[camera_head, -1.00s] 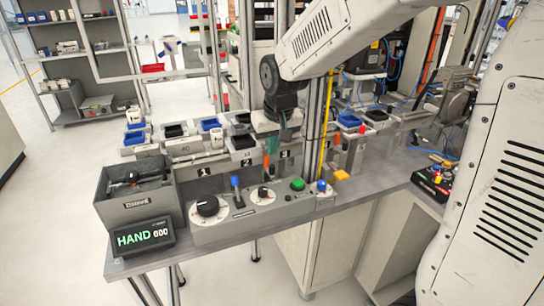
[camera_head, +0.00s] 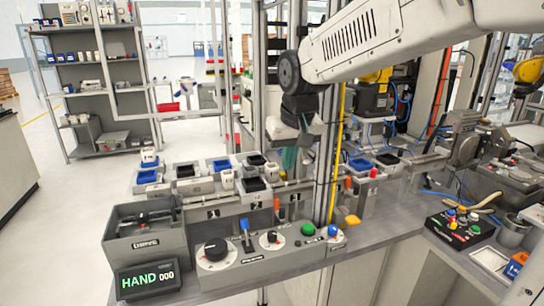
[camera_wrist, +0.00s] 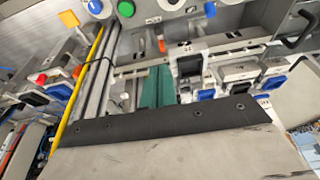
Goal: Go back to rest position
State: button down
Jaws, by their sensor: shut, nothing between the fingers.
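My gripper (camera_head: 291,158) hangs from my white arm over the middle of the workbench (camera_head: 290,268). Its teal fingers are close together, shut and empty, and they point down in front of the row of bins. In the wrist view the teal fingers (camera_wrist: 157,88) show past the dark edge of the gripper body. Behind and below them are the bench fixtures. The fingers look apart from everything around them.
A control panel (camera_head: 262,258) with knobs and buttons stands at the bench front. A grey bin (camera_head: 150,238) and a HAND display (camera_head: 148,279) are at its left. A yellow pole (camera_head: 338,150) and metal posts stand just right of my gripper. Shelves (camera_head: 95,80) stand far left.

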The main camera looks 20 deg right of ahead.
jog(key=s+d+f+g, duration=0.1)
jog(key=s+f, duration=0.1)
jog(key=s, duration=1.1)
jog(key=s+d+f+g, duration=0.1)
jog(key=s+f, duration=0.1)
jog(key=s, duration=1.2)
jog(key=shift+d+f, duration=0.3)
jog(key=shift+s+a, duration=0.1)
